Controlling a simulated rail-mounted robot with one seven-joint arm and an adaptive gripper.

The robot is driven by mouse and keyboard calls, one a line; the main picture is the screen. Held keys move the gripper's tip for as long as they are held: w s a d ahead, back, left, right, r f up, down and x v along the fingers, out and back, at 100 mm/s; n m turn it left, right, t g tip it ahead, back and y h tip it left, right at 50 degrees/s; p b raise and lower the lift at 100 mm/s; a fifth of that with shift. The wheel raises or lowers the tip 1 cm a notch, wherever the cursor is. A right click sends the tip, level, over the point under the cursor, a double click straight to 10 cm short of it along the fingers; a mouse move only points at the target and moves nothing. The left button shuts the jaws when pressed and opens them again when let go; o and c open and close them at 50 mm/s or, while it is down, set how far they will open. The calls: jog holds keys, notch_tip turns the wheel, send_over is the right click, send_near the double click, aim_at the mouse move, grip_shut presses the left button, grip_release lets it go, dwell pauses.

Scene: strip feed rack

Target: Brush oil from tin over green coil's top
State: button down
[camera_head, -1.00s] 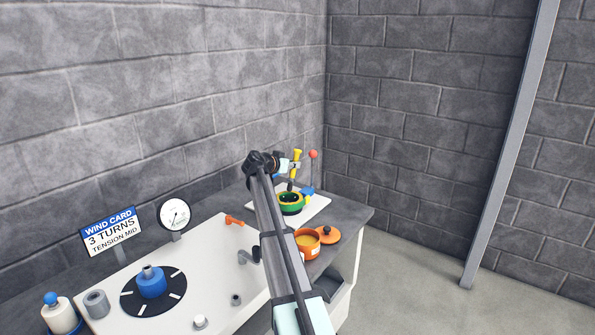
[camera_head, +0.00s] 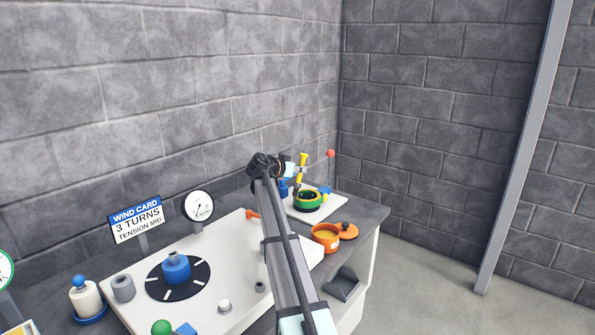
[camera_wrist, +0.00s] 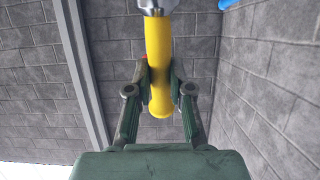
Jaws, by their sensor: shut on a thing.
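The green coil (camera_head: 307,203) sits on a white plate (camera_head: 330,211) at the bench's far right end, with a dark centre opening. The open orange tin (camera_head: 325,244) holds yellow oil (camera_head: 325,233) and stands in front of the coil. My gripper (camera_wrist: 160,85) is shut on the yellow handle of the brush (camera_wrist: 158,50); a metal part shows at the top edge. In the head view the brush (camera_head: 303,159) is upright or slightly tilted, above and behind the coil. The arm partly covers my gripper there. I cannot see the bristles clearly or tell whether they touch the coil.
An orange lid (camera_head: 348,232) lies beside the tin. A red-knobbed lever (camera_head: 330,154) and a blue part (camera_head: 325,190) stand near the coil. A white panel (camera_head: 225,270) with a blue spool (camera_head: 176,267) fills the bench's left. A gauge (camera_head: 198,205) and wind card (camera_head: 136,220) stand behind.

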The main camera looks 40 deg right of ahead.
jog(key=shift+s+a, duration=0.1)
jog(key=shift+s, duration=0.8)
jog(key=r, duration=0.1)
jog(key=s+r, duration=0.1)
jog(key=shift+r, duration=0.3)
jog(key=shift+s+r+p, duration=0.1)
jog(key=shift+r+p, duration=0.4)
jog(key=shift+r, duration=2.25)
